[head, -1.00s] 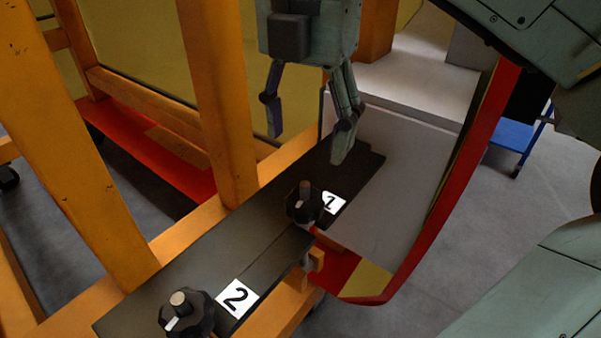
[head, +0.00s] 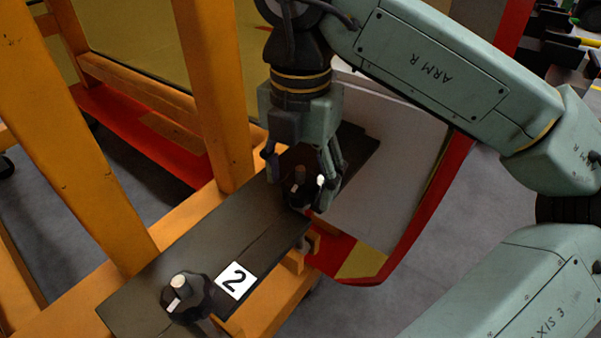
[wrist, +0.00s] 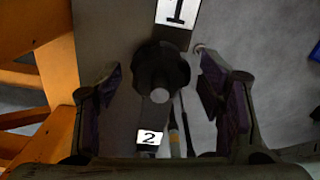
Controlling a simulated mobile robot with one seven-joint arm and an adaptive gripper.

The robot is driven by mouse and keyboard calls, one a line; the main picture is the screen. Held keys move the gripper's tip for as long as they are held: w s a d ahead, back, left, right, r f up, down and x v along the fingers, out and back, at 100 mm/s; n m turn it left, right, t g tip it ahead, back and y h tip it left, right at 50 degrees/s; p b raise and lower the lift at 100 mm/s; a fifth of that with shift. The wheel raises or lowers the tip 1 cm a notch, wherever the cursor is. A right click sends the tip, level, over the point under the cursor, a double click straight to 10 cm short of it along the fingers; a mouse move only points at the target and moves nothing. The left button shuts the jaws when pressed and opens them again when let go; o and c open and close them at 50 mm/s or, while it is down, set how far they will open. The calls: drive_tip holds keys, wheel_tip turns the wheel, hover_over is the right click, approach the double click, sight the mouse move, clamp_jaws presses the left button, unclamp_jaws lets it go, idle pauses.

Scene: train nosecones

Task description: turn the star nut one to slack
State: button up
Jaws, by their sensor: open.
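Star nut one (head: 299,192) is a dark knob on a stud at the far end of the dark plate (head: 215,215). It also shows in the wrist view (wrist: 160,72), centred between the fingers, beside the white label 1 (wrist: 178,11). My gripper (head: 300,190) is open, its two fingers on either side of the nut with gaps to it in the wrist view. In the head view the right finger mostly hides label 1.
Star nut two (head: 186,297) with its label 2 (head: 235,281) is at the near end of the plate. An orange frame post (head: 215,90) stands left of my gripper. A red-edged curved panel (head: 405,220) is to the right.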

drive_tip(key=c, duration=1.1)
drive_tip(key=shift+c, duration=0.2)
